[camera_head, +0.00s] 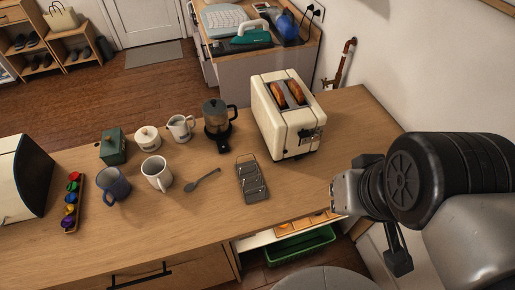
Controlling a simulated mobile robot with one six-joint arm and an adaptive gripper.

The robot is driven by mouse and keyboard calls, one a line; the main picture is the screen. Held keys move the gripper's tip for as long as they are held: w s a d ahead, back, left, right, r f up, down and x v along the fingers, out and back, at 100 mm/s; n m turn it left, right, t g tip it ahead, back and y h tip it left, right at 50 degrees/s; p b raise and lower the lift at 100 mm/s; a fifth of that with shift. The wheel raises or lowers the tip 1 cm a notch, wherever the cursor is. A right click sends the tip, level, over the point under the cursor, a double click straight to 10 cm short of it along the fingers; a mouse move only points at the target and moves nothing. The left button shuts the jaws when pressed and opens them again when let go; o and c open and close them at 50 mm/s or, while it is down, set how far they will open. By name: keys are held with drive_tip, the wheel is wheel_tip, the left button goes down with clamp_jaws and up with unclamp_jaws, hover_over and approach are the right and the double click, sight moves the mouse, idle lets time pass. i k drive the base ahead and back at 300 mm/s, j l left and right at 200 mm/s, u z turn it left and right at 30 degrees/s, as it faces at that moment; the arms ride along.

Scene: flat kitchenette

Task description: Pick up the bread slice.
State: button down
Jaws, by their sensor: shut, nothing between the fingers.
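Two browned bread slices stand in the slots of the cream toaster (284,125), with only their top parts showing. One is the left bread slice (279,96), the other the right bread slice (297,93). The toaster stands upright near the far right of the wooden counter. My gripper (398,262) shows only in part, as a dark piece hanging below my arm at the right. It is shut and empty, to the right of and nearer than the toaster, apart from both slices.
A wall (420,65) rises at the right.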

sight(278, 95)
drive_tip(key=i+l+u, duration=0.15)
drive_tip(key=u, duration=0.35)
drive_tip(key=i+l+u, duration=0.2)
drive_tip(key=u, duration=0.3)
drive_tip(key=i+l+u, duration=0.1)
drive_tip(key=l+u, duration=0.2)
drive_tip(key=u, duration=0.15)
